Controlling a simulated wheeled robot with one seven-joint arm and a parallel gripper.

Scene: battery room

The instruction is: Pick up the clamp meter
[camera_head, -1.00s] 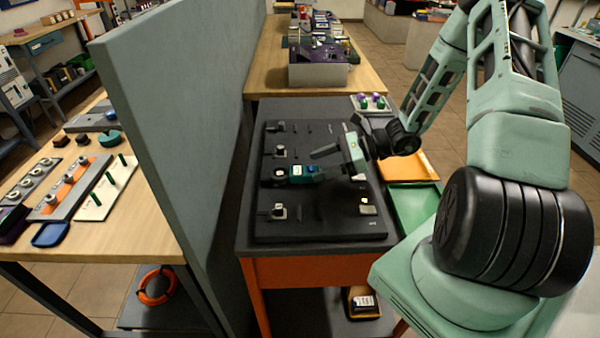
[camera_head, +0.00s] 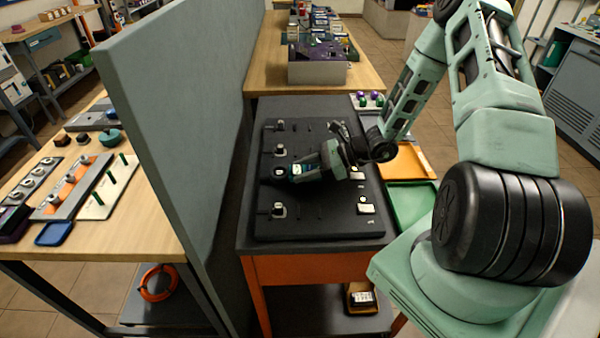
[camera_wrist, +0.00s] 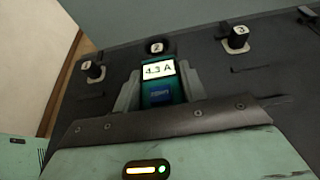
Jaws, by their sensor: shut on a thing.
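The clamp meter (camera_head: 297,171) is a teal device with a black ring-shaped jaw, lying over the black board (camera_head: 320,224) on the dark table. In the wrist view the clamp meter (camera_wrist: 160,88) shows a lit display reading 4.3 A, and its black ring is by the label 2. My gripper (camera_head: 316,170) is shut on the clamp meter's body, one finger on each side. In the wrist view the gripper's fingers (camera_wrist: 160,92) flank the meter. I cannot tell whether the meter touches the board. Its lower end is hidden by my gripper.
Numbered posts 1 (camera_wrist: 94,71) and 3 (camera_wrist: 236,38) stand on the board either side of the meter. A grey partition (camera_head: 180,130) rises on the left. A green tray (camera_head: 412,203) and an orange tray (camera_head: 408,162) lie to the right.

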